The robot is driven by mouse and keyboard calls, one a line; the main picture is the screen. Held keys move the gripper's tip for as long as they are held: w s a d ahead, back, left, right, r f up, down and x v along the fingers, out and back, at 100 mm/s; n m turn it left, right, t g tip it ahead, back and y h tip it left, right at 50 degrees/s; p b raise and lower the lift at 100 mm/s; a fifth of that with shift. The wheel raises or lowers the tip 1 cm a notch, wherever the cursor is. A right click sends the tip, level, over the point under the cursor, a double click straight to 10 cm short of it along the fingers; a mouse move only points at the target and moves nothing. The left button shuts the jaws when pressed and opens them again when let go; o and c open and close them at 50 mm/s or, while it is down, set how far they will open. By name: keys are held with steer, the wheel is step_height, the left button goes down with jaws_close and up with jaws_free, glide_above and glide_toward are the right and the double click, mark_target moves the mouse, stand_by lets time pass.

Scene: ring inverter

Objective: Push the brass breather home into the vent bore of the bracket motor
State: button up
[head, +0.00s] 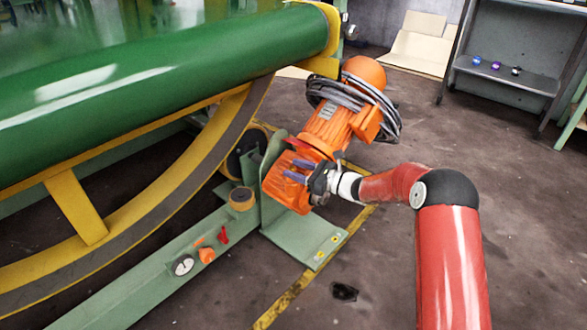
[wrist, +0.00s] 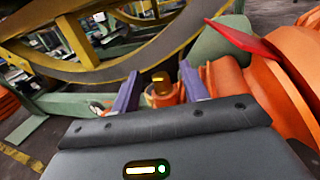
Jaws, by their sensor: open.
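The orange bracket motor (head: 328,128) is mounted on a green bracket (head: 300,243) in the head view. It also fills the right side of the wrist view (wrist: 270,85). My gripper (head: 291,171) is over the motor's lower, near end, its two purple fingers pointing left. In the wrist view my gripper (wrist: 160,70) has its fingers spread apart, with nothing visibly clamped. A brown-gold round piece (wrist: 161,84) shows between them; I cannot tell whether it is the brass breather or the tin behind. The vent bore cannot be made out.
Grey cable (head: 345,97) is coiled around the motor. A red plate (wrist: 248,42) juts beside the right finger. A round tin (head: 241,199), a red clip (head: 223,235) and a gauge (head: 182,265) sit on the green beam. The yellow ring (head: 150,215) curves at left.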

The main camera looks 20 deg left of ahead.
steer(key=d, duration=0.6)
steer(key=shift+s+d, duration=0.25)
steer(key=shift+s, duration=0.2)
